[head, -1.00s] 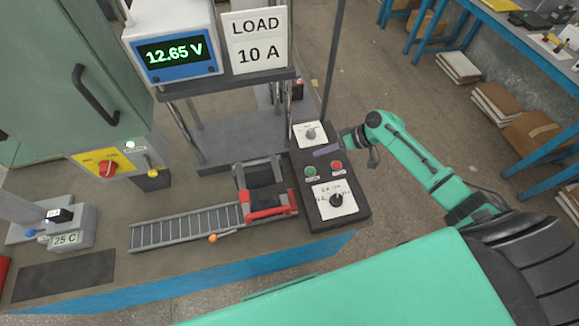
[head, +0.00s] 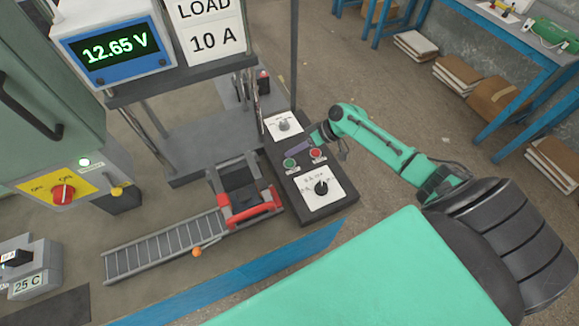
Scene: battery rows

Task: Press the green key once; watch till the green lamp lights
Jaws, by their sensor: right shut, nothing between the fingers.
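The green key (head: 290,163) is a small round button on the dark control box, left of a red key (head: 316,154). My right gripper (head: 316,135) is shut and empty at the end of my green arm, over the upper part of the box. It is behind the red key in the picture and apart from the green key. A small pale greenish lamp (head: 84,162) on the cabinet at the left looks lit; I cannot tell whether it is the task's lamp. My left gripper is not in view.
A meter (head: 114,50) reads 12.65 V beside a LOAD 10 A sign (head: 211,30). A red-handled clamp (head: 253,211) stands close left of the box.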

